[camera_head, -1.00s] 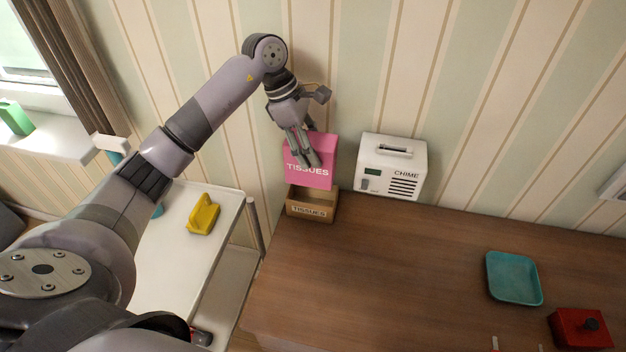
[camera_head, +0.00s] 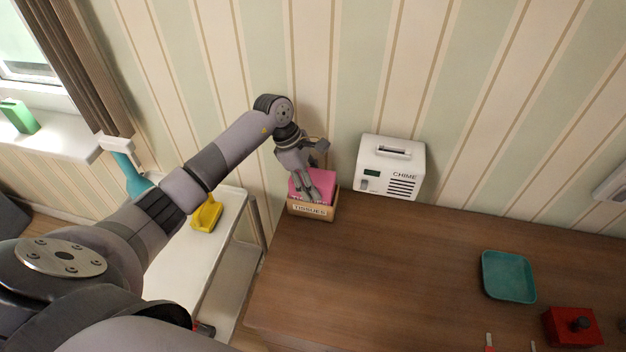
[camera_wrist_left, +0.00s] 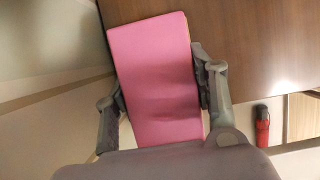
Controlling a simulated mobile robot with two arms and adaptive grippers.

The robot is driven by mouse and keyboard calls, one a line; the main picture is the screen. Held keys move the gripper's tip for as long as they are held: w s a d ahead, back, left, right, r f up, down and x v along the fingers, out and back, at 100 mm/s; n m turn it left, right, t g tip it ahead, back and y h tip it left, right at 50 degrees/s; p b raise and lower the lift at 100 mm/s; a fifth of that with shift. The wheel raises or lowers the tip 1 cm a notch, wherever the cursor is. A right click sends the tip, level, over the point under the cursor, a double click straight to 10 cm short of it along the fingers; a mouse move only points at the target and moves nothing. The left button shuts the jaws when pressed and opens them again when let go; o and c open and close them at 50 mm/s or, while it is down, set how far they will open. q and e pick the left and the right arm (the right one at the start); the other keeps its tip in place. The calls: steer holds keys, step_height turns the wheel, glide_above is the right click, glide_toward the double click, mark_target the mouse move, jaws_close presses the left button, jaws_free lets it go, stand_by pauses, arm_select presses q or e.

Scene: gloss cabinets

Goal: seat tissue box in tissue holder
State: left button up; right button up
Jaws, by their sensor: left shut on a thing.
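The pink tissue box (camera_head: 325,181) sits down inside the wooden tissue holder (camera_head: 312,211) at the back left corner of the wooden counter. Only its upper part shows above the holder's rim; whether it touches the bottom is hidden. My left gripper (camera_head: 314,192) reaches down from above and is shut on the tissue box. In the left wrist view the pink top of the box (camera_wrist_left: 160,75) lies between the two fingers, one on each side. My right gripper is not in view.
A white chime box (camera_head: 390,168) stands just right of the holder. A teal tray (camera_head: 508,277) and a red box with a dark knob (camera_head: 572,327) are at the right. A white cart with a yellow object (camera_head: 206,214) stands left. The counter's middle is clear.

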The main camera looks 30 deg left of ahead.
arm_select(q)
steer(key=shift+f, duration=0.1)
steer(key=o, duration=1.2)
steer(key=shift+r, duration=0.25)
steer(key=b+v, duration=0.3)
steer(key=v, duration=0.8)
steer(key=shift+a+r+b, duration=0.25)
steer(key=shift+r+b, duration=0.05)
steer(key=shift+b, duration=0.05)
